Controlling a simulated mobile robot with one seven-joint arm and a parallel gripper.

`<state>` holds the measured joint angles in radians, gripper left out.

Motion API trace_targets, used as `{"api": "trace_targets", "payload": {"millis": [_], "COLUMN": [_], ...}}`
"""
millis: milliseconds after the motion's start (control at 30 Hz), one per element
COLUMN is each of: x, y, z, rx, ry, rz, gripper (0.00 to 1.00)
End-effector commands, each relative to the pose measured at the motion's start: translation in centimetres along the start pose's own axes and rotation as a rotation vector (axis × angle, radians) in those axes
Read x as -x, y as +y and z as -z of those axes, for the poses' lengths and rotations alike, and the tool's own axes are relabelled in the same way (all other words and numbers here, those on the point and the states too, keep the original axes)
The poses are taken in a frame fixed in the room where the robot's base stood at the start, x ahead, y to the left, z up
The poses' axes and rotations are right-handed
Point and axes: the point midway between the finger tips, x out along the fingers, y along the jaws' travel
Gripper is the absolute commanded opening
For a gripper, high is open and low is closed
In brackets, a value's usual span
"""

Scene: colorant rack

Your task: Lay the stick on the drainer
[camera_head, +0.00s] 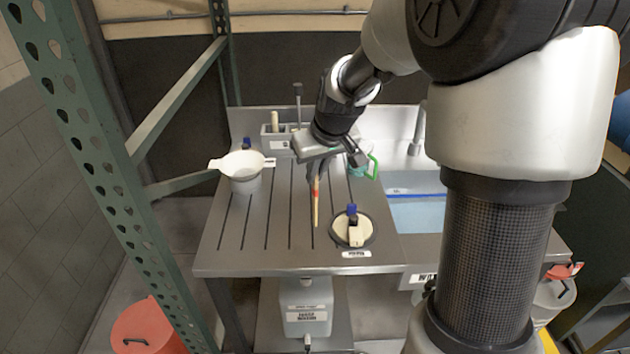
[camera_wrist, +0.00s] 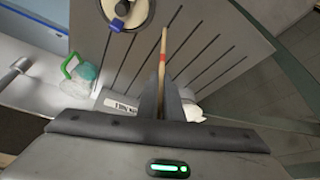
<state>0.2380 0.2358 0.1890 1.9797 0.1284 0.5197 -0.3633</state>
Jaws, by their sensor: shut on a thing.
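The stick (camera_head: 316,205) is thin and pale wood with a red-orange band near its upper part. My gripper (camera_head: 313,178) is shut on its upper end, and the stick hangs nearly upright in the head view. In the wrist view the stick (camera_wrist: 162,55) runs out from between the fingers of my gripper (camera_wrist: 162,95). The drainer (camera_head: 231,237) is the grooved steel surface left of the sink. I cannot tell whether the stick's lower tip touches the surface.
A white strainer on a pot (camera_head: 243,170) stands at the drainer's left. A round holder with a blue-capped item (camera_head: 352,228) is at front right. A green-handled jug (camera_head: 372,166) stands behind, near the sink (camera_head: 416,214). The drainer's front left is clear.

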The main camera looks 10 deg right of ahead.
Motion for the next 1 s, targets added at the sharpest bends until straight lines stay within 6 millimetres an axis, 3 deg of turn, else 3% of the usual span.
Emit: {"api": "trace_targets", "payload": {"millis": [133, 500, 533, 633, 1000], "x": [-1.9, -2.4, -2.2, -2.2, -1.5], "y": [0.0, 0.0, 0.0, 0.0, 0.0], "z": [-0.9, -1.1, -1.0, -1.0, -0.8], "rx": [-0.001, 0.0, 0.0, 0.0, 0.0], "ry": [-0.003, -0.001, 0.0, -0.001, 0.0], "rz": [0.001, 0.0, 0.0, 0.0, 0.0], "gripper": [0.0, 0.0, 0.11, 0.25, 0.25]}}
